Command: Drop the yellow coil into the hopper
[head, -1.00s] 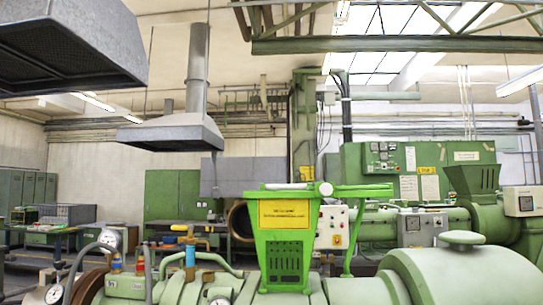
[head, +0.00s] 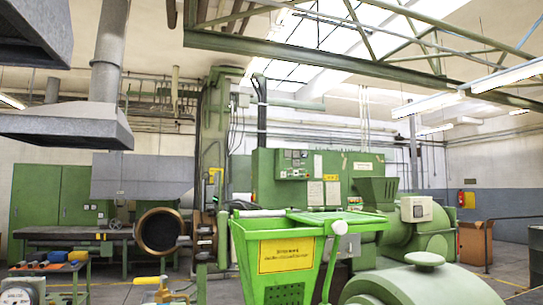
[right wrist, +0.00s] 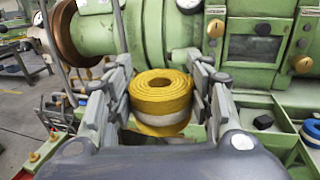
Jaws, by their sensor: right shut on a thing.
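The yellow coil (right wrist: 161,98), a rolled band with a pale stripe around its side, is upright between the fingers of my right gripper (right wrist: 160,100) in the right wrist view. The gripper is shut on it from both sides. In the head view, a bright green, tapering bin (head: 285,262) with a yellow label stands at the lower middle; its inside is mostly hidden. A darker green hopper (head: 376,190) sits on the extruder behind it. I cannot tell which one is the task's hopper. Neither gripper nor the coil shows in the head view.
A rounded light-green machine housing (head: 425,287) lies right of the bin. A tool table (head: 50,268) is at the lower left. In the right wrist view, green machinery (right wrist: 260,45) with knobs and pipes fills the area behind the coil; bare floor (right wrist: 20,125) shows at left.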

